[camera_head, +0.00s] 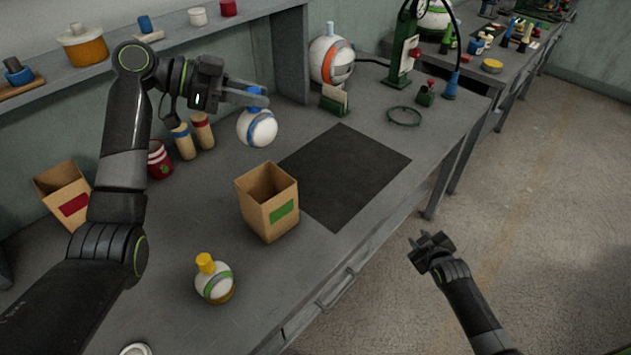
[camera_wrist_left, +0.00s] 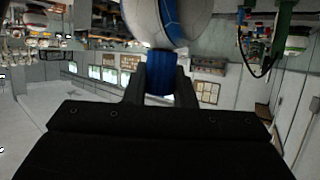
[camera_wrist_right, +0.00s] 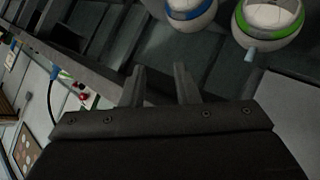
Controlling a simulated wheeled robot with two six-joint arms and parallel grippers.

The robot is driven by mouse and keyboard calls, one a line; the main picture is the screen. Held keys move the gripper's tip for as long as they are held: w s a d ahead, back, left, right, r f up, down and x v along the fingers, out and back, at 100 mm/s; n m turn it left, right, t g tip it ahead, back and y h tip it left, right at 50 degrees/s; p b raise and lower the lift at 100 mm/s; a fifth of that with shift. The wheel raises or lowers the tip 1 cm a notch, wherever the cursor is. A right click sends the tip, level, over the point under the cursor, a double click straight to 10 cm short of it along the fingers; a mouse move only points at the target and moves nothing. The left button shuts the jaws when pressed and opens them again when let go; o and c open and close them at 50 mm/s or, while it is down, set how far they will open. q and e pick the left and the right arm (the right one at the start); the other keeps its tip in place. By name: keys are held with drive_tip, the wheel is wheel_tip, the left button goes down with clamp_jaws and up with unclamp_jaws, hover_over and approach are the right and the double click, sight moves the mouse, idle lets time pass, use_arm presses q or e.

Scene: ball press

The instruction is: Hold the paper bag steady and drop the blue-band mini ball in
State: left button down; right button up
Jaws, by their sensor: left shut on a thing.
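My left gripper (camera_head: 258,96) is shut on the blue cap (camera_wrist_left: 158,76) of the white blue-band mini ball (camera_head: 257,129), which hangs below the fingers. The ball also shows in the left wrist view (camera_wrist_left: 170,18). In the head view it appears above and behind the open-topped brown paper bag (camera_head: 254,212), which has a green label and stands upright on the bench. The bag's bottom inside is hidden. My right gripper (camera_head: 432,247) is to the right, beyond the bench edge and away from the bag; its fingers are apart and empty in the right wrist view (camera_wrist_right: 160,82).
A second bag (camera_head: 62,188) with a red label leans at the left. Cylinders (camera_head: 202,130) and a red tin (camera_head: 160,160) stand behind.

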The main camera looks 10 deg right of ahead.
drive_tip(key=w+a+r+n+t+y, duration=0.1)
drive_tip(key=w+a+r+n+t, duration=0.15)
drive_tip(key=r, duration=0.65)
drive_tip(key=w+a+r+n+t+y, duration=0.1)
drive_tip(key=w+a+r, duration=0.2)
drive_tip(key=r, duration=0.7)
drive_tip(key=w+a+r+n+t+y, duration=0.1)
drive_tip(key=w+a+r+t, duration=0.15)
drive_tip(key=r, duration=0.65)
drive_tip(key=m+g+y, duration=0.4)
drive_tip(key=g+y, duration=0.2)
approach(283, 172)
drive_tip(key=x, duration=1)
drive_tip(key=shift+w+f, duration=0.15)
drive_tip(key=shift+w, duration=0.05)
clamp_jaws()
